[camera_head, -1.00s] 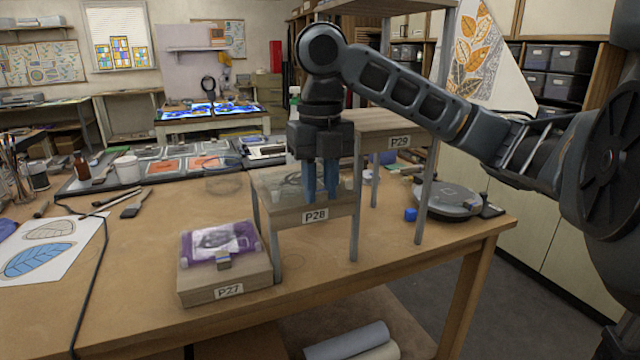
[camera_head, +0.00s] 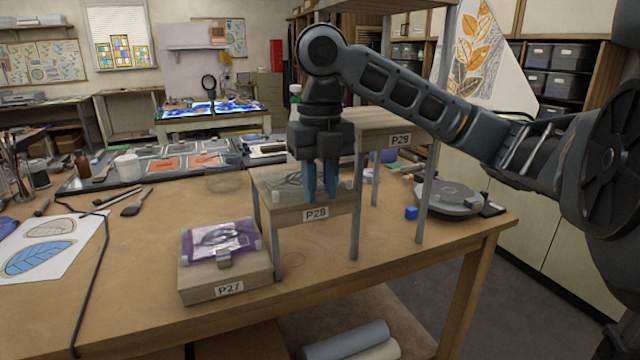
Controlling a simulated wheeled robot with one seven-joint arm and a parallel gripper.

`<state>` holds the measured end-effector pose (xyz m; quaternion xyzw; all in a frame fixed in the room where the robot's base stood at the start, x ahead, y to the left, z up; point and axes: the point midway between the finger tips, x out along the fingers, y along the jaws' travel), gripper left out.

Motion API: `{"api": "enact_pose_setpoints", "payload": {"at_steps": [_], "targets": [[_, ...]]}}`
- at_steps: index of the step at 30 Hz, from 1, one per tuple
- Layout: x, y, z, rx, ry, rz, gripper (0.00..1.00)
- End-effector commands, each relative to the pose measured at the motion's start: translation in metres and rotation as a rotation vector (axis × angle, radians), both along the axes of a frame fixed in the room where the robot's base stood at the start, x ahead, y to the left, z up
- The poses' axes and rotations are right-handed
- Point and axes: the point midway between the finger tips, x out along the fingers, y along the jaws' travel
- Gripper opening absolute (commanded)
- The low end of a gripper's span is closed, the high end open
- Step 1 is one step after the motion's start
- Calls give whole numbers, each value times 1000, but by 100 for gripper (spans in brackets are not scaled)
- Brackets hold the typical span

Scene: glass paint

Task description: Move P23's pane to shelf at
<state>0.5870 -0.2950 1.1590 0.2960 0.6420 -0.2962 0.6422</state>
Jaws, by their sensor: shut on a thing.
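A clear pane with a dark line drawing (camera_head: 283,182) lies on the wooden shelf labelled P28 (camera_head: 268,203). My gripper (camera_head: 321,194) is over the front right part of that shelf, pointing down. Its blue fingers are shut on the pane's front edge area, and they hide the exact contact. A purple pane with a pale drawing (camera_head: 217,238) lies on the low block labelled P27 (camera_head: 197,286), with a small clip at its front. The higher shelf labelled P29 (camera_head: 376,121) stands behind on the right. I see no label P23.
Thin metal posts (camera_head: 356,205) rise beside P28 and P29. Brushes and jars stand at the far left.

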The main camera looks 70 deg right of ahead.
Motion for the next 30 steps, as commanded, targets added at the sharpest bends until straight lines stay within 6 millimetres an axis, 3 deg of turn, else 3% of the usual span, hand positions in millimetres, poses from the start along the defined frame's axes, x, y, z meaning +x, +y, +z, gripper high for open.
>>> {"api": "enact_pose_setpoints", "payload": {"at_steps": [29, 30], "targets": [[0, 0, -6, 0, 0, 0, 0], [0, 0, -6, 0, 0, 0, 28]]}}
